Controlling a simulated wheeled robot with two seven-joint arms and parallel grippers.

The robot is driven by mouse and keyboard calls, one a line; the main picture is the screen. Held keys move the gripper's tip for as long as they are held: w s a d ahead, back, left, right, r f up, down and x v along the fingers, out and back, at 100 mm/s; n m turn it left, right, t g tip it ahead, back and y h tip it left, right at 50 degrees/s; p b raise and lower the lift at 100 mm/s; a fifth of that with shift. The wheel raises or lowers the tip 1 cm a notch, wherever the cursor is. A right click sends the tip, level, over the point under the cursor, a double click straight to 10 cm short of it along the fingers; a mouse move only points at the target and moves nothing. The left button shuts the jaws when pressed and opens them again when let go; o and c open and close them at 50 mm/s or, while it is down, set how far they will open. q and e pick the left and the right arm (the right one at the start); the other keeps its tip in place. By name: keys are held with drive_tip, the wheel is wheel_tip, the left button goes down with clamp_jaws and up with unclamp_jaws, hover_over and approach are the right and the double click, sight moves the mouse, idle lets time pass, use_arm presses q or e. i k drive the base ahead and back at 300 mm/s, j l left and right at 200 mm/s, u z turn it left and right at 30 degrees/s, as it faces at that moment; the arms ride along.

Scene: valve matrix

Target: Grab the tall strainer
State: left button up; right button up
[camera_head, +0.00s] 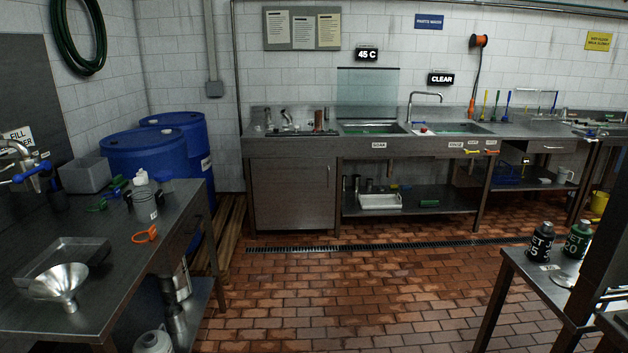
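I cannot make out a tall strainer for certain from here. Several small upright items stand on the left end of the far steel counter (290,145), among them a brownish cylinder (319,120); they are too small to identify. A shiny metal funnel (65,283) rests at the front of the left steel table, by a shallow metal tray (38,268). Neither of my grippers is in view.
The brick floor (350,290) between is clear.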

sight(318, 115)
drive_tip(key=i, duration=1.7)
drive_tip(key=i+u, duration=0.1)
drive_tip(key=i, duration=3.3)
drive_tip(key=i+l+u, duration=0.1)
drive_tip(key=i+u, duration=0.2)
drive_tip(key=i, duration=0.15)
drive_tip(key=i+l+u, duration=0.2)
drive_tip(key=i+u, duration=0.15)
drive_tip(key=i, duration=0.15)
drive_tip(key=i+l+u, duration=0.3)
drive_tip(key=i, duration=0.15)
